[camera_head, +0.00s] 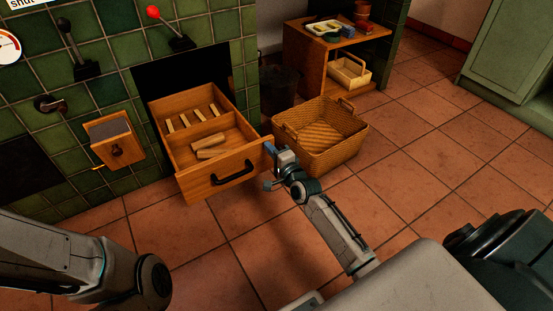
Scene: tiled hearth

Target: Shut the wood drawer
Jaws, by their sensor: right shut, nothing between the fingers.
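The wood drawer (188,189) is pulled out of a dark opening in the green tiled hearth. It has a black bar handle (232,176) on its front, and several pale wood pieces (207,146) lie inside. My right gripper (269,165) is shut and empty at the right end of the drawer front. I cannot tell whether it touches the wood. My left arm (90,265) shows at the lower left, but its gripper is not in view.
A wicker basket (345,148) stands on the floor just right of the drawer. A small wooden box (120,150) juts from the tiles at left. Levers (178,42) sit above. A wooden side table (305,68) is behind. Tiled floor (420,190) is clear at right.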

